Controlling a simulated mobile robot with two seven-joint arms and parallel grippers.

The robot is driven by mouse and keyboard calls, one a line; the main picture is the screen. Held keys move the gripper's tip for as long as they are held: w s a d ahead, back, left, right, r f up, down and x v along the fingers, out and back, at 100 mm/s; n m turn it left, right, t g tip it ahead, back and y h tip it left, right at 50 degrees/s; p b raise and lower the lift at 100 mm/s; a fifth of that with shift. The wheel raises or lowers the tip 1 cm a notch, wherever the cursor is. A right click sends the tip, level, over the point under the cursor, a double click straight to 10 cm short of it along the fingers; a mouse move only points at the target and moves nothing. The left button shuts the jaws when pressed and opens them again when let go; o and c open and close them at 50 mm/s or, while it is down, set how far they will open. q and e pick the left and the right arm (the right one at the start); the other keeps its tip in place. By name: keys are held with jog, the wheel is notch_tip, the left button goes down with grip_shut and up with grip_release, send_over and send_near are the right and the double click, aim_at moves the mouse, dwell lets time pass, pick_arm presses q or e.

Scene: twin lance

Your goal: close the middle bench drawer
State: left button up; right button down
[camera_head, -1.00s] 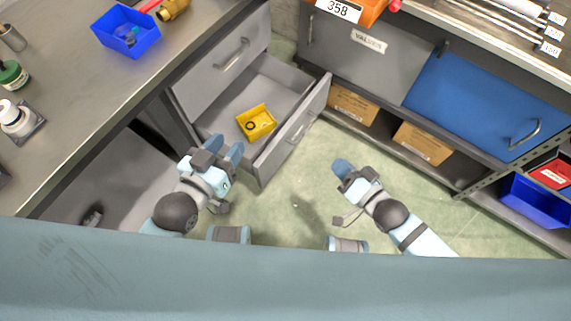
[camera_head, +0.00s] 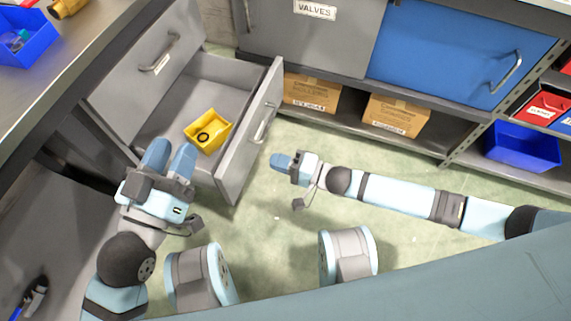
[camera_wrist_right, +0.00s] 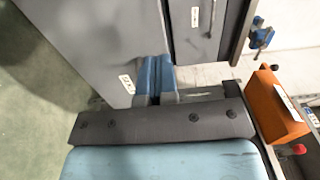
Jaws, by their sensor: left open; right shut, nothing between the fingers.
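The middle bench drawer (camera_head: 236,170) stands pulled out of the grey bench in the head view, with a bar handle on its front. A yellow bin (camera_head: 208,131) holding a dark ring lies inside it. My right gripper (camera_head: 274,161) is shut and empty, just outside the drawer front, with a small gap seeming to show between them. In the right wrist view its blue fingers (camera_wrist_right: 156,78) are together beside a grey panel (camera_wrist_right: 95,40); contact cannot be told. My left gripper (camera_head: 168,160) is open and empty at the drawer's near side.
A shut drawer (camera_head: 130,75) sits above the open one. A cabinet with a blue door (camera_head: 445,50) and a shelf with cardboard boxes (camera_head: 397,115) stands behind. A blue bin (camera_head: 522,147) is at right.

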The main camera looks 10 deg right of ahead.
aim_at(236, 150)
jog(key=b+x, duration=0.2)
jog(key=x, duration=0.6)
jog(key=shift+f+b, duration=0.15)
jog(key=shift+b, duration=0.2)
jog(key=shift+w+a, duration=0.35)
jog(key=shift+a, duration=0.2)
pick_arm(q)
jog(key=f+g, duration=0.1)
jog(key=f, duration=0.1)
jog(key=f+g, duration=0.1)
jog(key=f, duration=0.2)
jog(key=shift+w+d+m, duration=0.15)
jog(key=shift+d+m, duration=0.05)
jog(key=shift+m, duration=0.1)
jog(key=shift+r, duration=0.1)
